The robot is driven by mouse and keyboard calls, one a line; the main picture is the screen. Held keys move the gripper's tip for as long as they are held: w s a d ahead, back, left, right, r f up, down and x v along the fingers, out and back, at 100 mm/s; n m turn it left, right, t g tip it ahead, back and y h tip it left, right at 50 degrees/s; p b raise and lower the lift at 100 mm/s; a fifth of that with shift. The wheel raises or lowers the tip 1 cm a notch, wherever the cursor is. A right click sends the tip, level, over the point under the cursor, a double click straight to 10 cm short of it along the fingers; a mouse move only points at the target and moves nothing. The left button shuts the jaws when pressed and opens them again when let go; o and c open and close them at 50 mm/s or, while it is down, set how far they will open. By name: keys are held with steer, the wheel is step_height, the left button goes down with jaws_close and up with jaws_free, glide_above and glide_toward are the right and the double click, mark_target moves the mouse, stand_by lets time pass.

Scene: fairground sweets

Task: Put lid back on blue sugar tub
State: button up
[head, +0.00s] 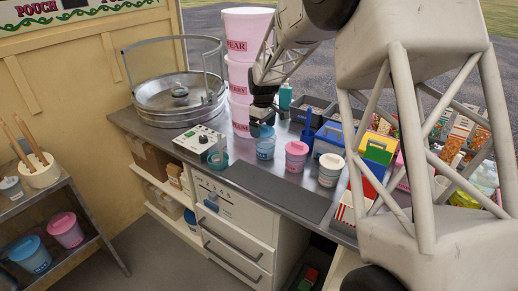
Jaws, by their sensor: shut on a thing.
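The blue sugar tub (265,149) stands upright on the metal counter, in front of the pink tower of buckets. My gripper (263,119) is directly above it, pointing down, and is shut on the blue lid (266,131). The lid is at the tub's mouth. At this size I cannot tell whether it is seated or just above the rim. The fingertips are small and partly hidden by the dark gripper body.
A pink-lidded tub (296,156) and a cream-lidded tub (330,169) stand to the right. A control box (199,140) and a teal ring (218,160) are to the left. Stacked pink buckets (241,75) rise close behind. The dark mat (283,189) in front is clear.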

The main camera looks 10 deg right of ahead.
mark_target(266, 129)
steer(key=w, duration=0.1)
steer(key=w+d+r, duration=0.1)
steer(key=w, duration=0.1)
steer(key=w+d+r, duration=0.1)
steer(key=shift+w, duration=0.2)
stand_by(0.3)
steer(key=shift+f, duration=3.1)
steer(key=shift+f, duration=0.2)
stand_by(0.5)
steer(key=o, duration=0.6)
steer(key=shift+c, duration=0.2)
steer(key=shift+r, duration=0.2)
step_height(266, 129, up, 6)
steer(key=shift+r, duration=0.25)
stand_by(0.8)
